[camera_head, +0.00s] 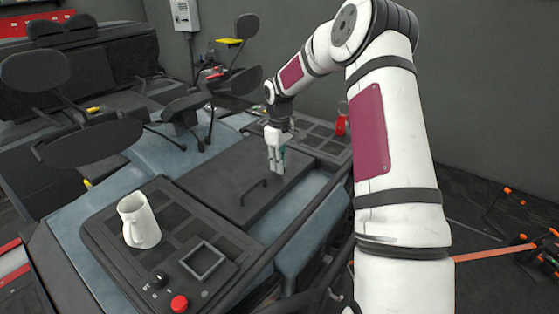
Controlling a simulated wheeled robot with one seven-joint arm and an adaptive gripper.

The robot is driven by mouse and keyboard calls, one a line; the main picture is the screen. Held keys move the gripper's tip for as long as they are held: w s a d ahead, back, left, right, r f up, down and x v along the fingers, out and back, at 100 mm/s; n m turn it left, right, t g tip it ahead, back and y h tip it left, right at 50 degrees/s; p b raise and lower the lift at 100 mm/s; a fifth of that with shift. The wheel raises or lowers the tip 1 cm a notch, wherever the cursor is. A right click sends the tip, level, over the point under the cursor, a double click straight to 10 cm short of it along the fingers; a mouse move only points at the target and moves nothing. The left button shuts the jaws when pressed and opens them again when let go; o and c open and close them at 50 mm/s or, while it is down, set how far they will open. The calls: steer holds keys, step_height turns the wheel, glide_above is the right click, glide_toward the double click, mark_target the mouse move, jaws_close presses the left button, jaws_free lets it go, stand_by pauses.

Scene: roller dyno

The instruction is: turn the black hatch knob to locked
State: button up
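A small black knob (159,280) sits on the near panel, with small white marks beside it; its exact setting is too small to read. The dark hatch (228,172) lies flat in the middle of the machine, with a black bar handle (253,191) on it. My gripper (277,170) points down over the far right part of the hatch, well away from the knob. Nothing shows in its fingers, and whether they are open or shut is too small to tell.
A red button (180,304) is beside the knob. A red object (342,122) stands on the far panel. Chair-like black parts (85,142) are at left.

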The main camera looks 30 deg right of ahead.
steer(key=shift+m, duration=0.4)
jaws_close()
steer(key=m+b, duration=0.2)
steer(key=m, duration=0.1)
steer(key=shift+w+m, duration=0.1)
steer(key=shift+m, duration=0.2)
steer(key=m+b, duration=0.2)
steer(key=m, duration=0.2)
steer(key=shift+m, duration=0.3)
steer(key=m+b, duration=0.1)
steer(key=m, duration=0.3)
steer(key=shift+m+b, duration=0.3)
steer(key=shift+b, duration=0.1)
steer(key=shift+m+b, duration=0.7)
steer(key=shift+m, duration=1.5)
steer(key=o, duration=0.8)
jaws_free()
steer(key=shift+r, duration=0.1)
